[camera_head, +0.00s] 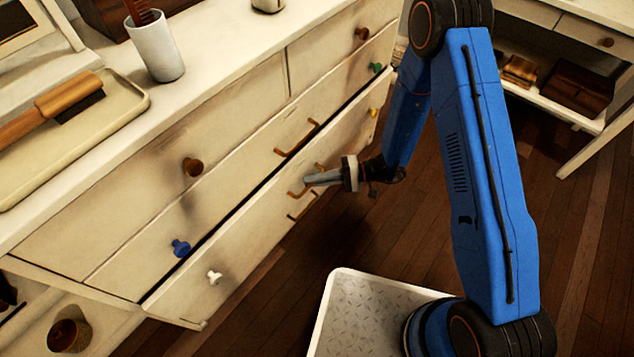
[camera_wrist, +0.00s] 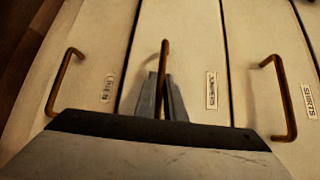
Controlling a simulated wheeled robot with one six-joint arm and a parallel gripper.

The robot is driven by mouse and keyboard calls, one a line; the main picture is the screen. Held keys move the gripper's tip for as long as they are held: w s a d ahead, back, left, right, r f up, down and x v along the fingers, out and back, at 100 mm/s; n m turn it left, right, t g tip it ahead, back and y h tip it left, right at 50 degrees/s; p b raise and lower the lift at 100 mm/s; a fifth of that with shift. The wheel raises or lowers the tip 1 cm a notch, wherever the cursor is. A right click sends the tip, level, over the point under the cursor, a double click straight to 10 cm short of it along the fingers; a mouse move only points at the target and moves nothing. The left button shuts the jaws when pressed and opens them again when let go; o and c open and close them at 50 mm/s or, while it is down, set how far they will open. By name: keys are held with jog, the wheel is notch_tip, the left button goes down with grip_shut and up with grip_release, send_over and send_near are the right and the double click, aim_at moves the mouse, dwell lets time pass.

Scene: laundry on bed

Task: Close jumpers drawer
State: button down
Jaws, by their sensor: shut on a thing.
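The jumpers drawer (camera_head: 250,235) is a cream drawer front in the dresser, with a white knob at its left and a yellow knob at its right. A dark gap along its top edge shows it standing out a little from the drawer above. Its label (camera_wrist: 211,91) reads sideways in the wrist view. My gripper (camera_head: 309,180) is shut on the drawer's brown bar handle (camera_wrist: 165,50), whose upper part sticks out past the fingers (camera_wrist: 163,85) in the wrist view.
The shirts drawer handle (camera_wrist: 285,95) and another drawer's handle (camera_wrist: 66,75) flank the held one. On the dresser top (camera_head: 215,50) stand a white cup (camera_head: 157,50) and a tray (camera_head: 130,100) with a brush. Wooden floor (camera_head: 560,240) is clear at right, before a white table.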

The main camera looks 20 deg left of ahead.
jog(key=shift+w+a, duration=0.35)
jog(key=shift+a, duration=0.3)
jog(key=shift+w+a, duration=0.3)
jog(key=shift+a, duration=0.35)
jog(key=c, duration=2.1)
grip_release()
jog(key=v, duration=1.7)
jog(key=shift+d+f, duration=0.1)
jog(key=shift+d, duration=0.15)
